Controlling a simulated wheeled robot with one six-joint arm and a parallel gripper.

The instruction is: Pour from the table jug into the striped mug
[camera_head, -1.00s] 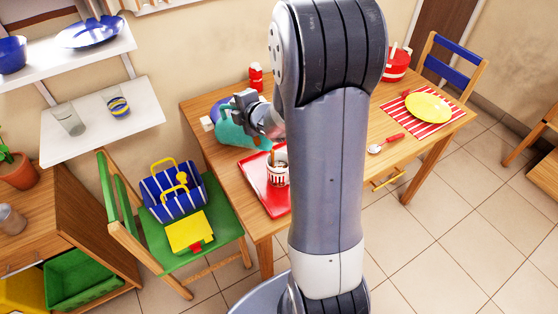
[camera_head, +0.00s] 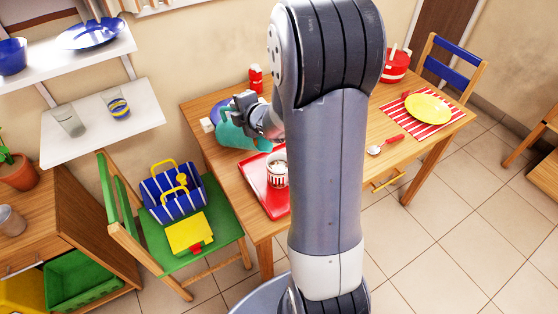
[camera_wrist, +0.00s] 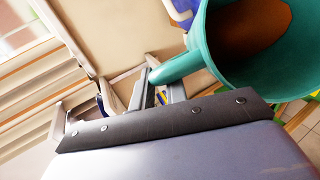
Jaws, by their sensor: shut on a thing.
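The teal jug (camera_head: 233,136) is held tilted above the left part of the wooden table. My gripper (camera_head: 246,102) is shut on it; in the wrist view my gripper (camera_wrist: 158,88) is at the jug's handle (camera_wrist: 177,67). The wrist view looks into the jug (camera_wrist: 222,72), where brown contents (camera_wrist: 245,28) show. A white mug with dark stripes (camera_head: 278,176) stands upright on the red tray (camera_head: 253,168), below and right of the jug. No stream shows between them now. The mug's fill level is too small to tell.
A red bottle (camera_head: 256,79) stands at the table's back edge. A yellow plate (camera_head: 428,107) on a striped mat and a spoon (camera_head: 376,150) lie to the right. A green chair (camera_head: 218,235) with a striped bag (camera_head: 172,197) stands at the left front.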

